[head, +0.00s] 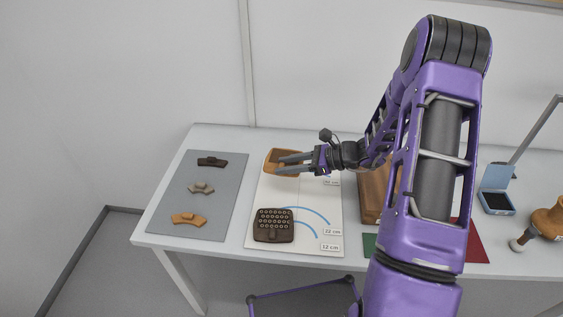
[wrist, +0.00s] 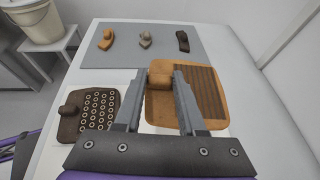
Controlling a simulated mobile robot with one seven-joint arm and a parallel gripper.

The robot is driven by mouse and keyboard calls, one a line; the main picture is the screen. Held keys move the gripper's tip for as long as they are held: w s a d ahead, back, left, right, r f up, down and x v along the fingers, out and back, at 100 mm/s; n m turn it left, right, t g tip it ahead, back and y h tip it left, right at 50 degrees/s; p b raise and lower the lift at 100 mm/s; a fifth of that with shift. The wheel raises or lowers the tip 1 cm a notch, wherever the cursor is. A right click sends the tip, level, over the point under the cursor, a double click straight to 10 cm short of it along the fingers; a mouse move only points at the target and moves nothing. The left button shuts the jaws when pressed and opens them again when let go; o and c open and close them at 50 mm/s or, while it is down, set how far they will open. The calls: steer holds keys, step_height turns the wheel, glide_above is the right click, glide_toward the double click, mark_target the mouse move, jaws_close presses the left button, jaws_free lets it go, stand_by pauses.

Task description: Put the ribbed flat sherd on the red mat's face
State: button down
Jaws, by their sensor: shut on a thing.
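The ribbed flat sherd (wrist: 205,90) is orange-brown, with dark ribs on one part and a raised knob. It also shows in the head view (head: 272,160), over the far end of the white sheet. My gripper (wrist: 160,76) is shut on its knob; the fingers also show in the head view (head: 290,164). I cannot tell whether the sherd touches the sheet. The red mat (head: 477,246) lies at the right of the table, partly hidden behind my arm.
A dark sherd with rings (head: 273,225) lies on the white sheet (head: 328,215). Several small sherds lie on the grey mat (head: 180,232) at left. A brown block (head: 371,195), a green mat (head: 369,243), an open blue box (head: 497,202) and a brown vessel (head: 547,222) are rightward.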

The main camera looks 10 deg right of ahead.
steer(key=shift+s+r+m+t+h, duration=0.55)
steer(key=shift+m+t+h, duration=0.5)
steer(key=shift+m, duration=0.2)
steer(key=shift+s+r+m+t+h, duration=0.55)
steer(key=shift+m+t+h, duration=0.45)
steer(key=shift+m, duration=0.2)
steer(key=shift+s+r+m+t+h, duration=0.55)
steer(key=shift+m+t+h, duration=0.45)
steer(key=shift+m, duration=0.25)
steer(key=shift+f, duration=0.1)
